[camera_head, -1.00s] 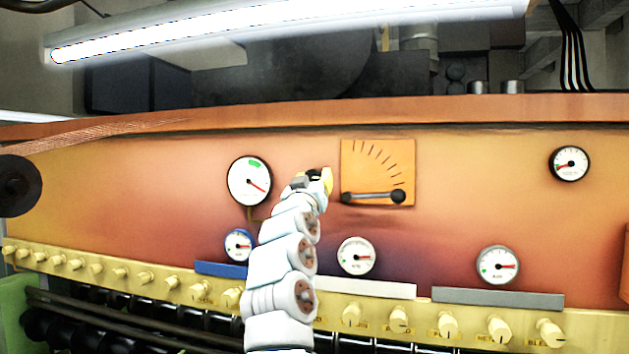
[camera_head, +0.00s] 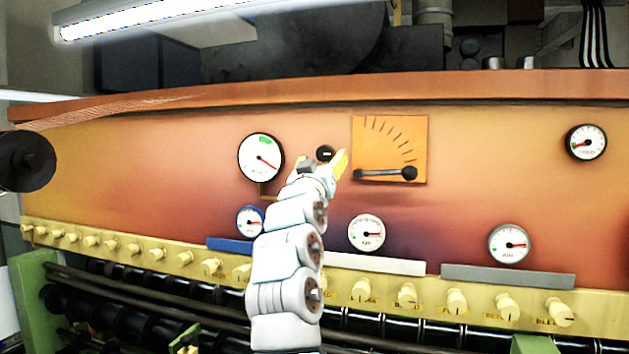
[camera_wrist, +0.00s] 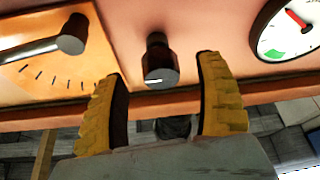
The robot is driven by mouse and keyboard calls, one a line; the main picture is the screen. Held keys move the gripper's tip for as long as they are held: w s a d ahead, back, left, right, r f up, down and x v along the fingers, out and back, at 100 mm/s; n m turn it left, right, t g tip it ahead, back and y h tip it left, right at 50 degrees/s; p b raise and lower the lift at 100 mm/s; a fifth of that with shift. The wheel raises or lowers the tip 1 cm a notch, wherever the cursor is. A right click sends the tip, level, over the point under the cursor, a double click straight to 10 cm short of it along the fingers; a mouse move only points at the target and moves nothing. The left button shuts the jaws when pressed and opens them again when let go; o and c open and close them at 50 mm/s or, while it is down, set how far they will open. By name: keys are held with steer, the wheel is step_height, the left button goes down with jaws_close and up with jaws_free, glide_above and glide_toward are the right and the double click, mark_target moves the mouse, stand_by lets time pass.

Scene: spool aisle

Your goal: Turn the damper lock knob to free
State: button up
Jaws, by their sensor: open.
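The damper lock knob (camera_head: 325,153) is a small black round knob on the orange panel, between a white gauge and a lever plate. In the wrist view the knob (camera_wrist: 161,58) stands out from the panel on a short stem, with a white mark lying nearly level on its end face. My gripper (camera_head: 331,168) is just below the knob in the head view. In the wrist view its yellow ribbed fingers (camera_wrist: 161,70) are spread wide, with the knob in the gap between the fingertips.
The orange lever plate (camera_head: 390,130) with a black lever (camera_head: 385,174) is right of the knob. A white gauge (camera_head: 261,158) is to its left. A row of cream knobs (camera_head: 408,294) runs along the panel's lower edge.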

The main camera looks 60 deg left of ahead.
steer(key=v, duration=0.8)
steer(key=shift+s+d, duration=0.2)
steer(key=shift+f, duration=0.15)
stand_by(0.5)
